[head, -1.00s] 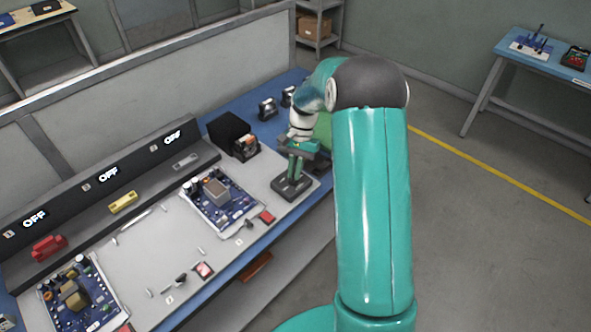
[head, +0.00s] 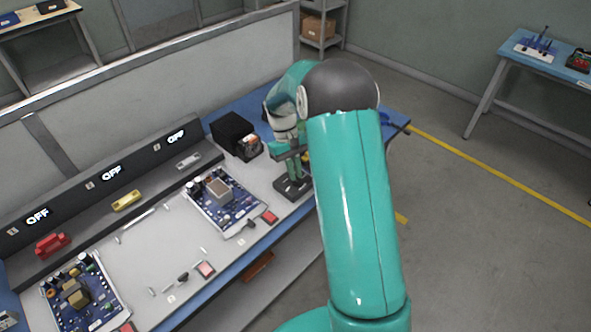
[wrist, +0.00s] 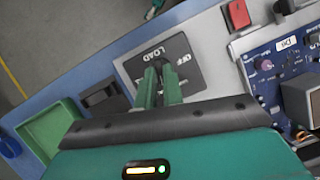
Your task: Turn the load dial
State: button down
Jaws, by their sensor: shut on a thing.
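The load dial (wrist: 158,63) is a small dark knob on a black plate (wrist: 184,52) printed LOAD and OFF, in the upper middle of the wrist view. My gripper (wrist: 160,76) is shut on the knob, with one green finger on each side of it. The fingers hide part of the knob, so its exact angle is hard to tell. In the head view the black plate (head: 292,190) lies at the right end of the grey panel, and my gripper (head: 294,176) points down onto it.
A blue circuit board (head: 222,203) and a red button (head: 270,217) sit left of the plate. A black box (head: 232,132) stands behind. In the wrist view a green tray (wrist: 50,130) and a black block (wrist: 104,97) lie left. Displays (head: 112,171) read OFF.

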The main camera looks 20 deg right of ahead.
jog(key=n, duration=0.2)
jog(key=n+h, duration=0.1)
jog(key=n, duration=0.1)
jog(key=n+t+h, duration=0.1)
jog(key=n, duration=0.1)
jog(key=shift+a+r, duration=0.15)
jog(key=shift+a, duration=0.15)
jog(key=n, duration=0.2)
jog(key=n+t+h, duration=0.1)
jog(key=n, duration=0.1)
jog(key=n+t, duration=0.1)
jog(key=n, duration=0.1)
jog(key=shift+s+a, duration=0.1)
jog(key=shift+s, duration=0.15)
jog(key=n, duration=0.2)
jog(key=n+t, duration=0.1)
jog(key=n, duration=0.1)
jog(key=shift+s+t+h, duration=0.2)
jog(key=shift+t+h, duration=0.1)
jog(key=shift+h, duration=0.1)
jog(key=shift+s+n+t, duration=0.1)
jog(key=shift+n+t, duration=0.35)
jog(key=shift+n, duration=0.75)
jog(key=shift+s+n+t, duration=0.1)
jog(key=shift+n+t, duration=0.35)
jog(key=shift+n, duration=0.75)
jog(key=c, duration=1.5)
grip_release()
